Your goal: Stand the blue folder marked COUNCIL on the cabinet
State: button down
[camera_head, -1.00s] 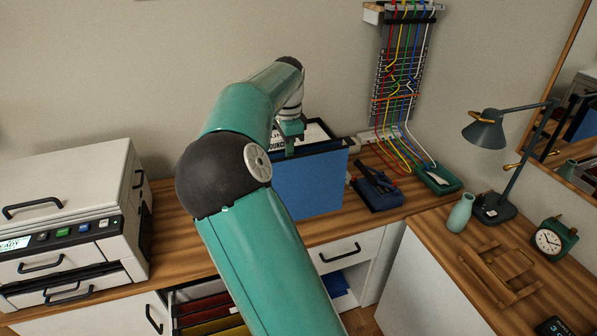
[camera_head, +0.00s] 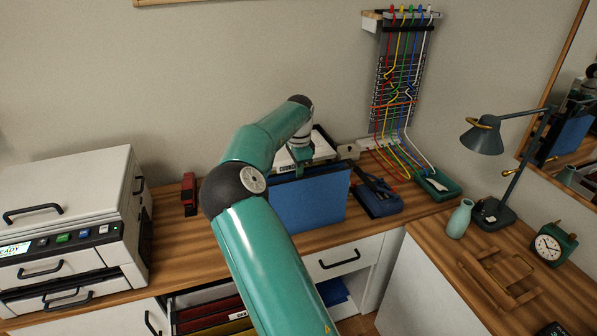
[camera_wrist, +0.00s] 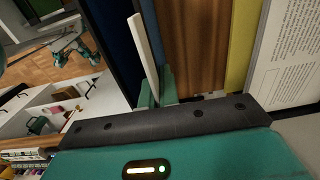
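The blue folder (camera_head: 310,202) is upright at the back of the wooden cabinet top (camera_head: 170,240), right of the printer. A white label card with part of COUNCIL readable (camera_head: 289,168) shows above its edge. My gripper (camera_head: 300,158) is at the folder's top, partly hidden by my arm. In the wrist view, my gripper's teal fingers (camera_wrist: 157,92) are close together on a thin white strip (camera_wrist: 147,48), which seems to be the folder's card. A dark blue sheet (camera_wrist: 112,40) is beside it. I cannot tell whether the folder's bottom touches the wood.
A printer (camera_head: 68,205) stands left, with a small red object (camera_head: 189,194) nearby. A dark blue device (camera_head: 376,197) is close to the folder's right. Cables (camera_head: 400,100) hang behind. Below, an open drawer holds red and yellow files (camera_head: 212,312). Bare wood lies left of the folder.

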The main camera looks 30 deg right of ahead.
jog(key=shift+f, duration=0.1)
jog(key=c, duration=1.6)
grip_release()
jog(key=shift+c, duration=0.2)
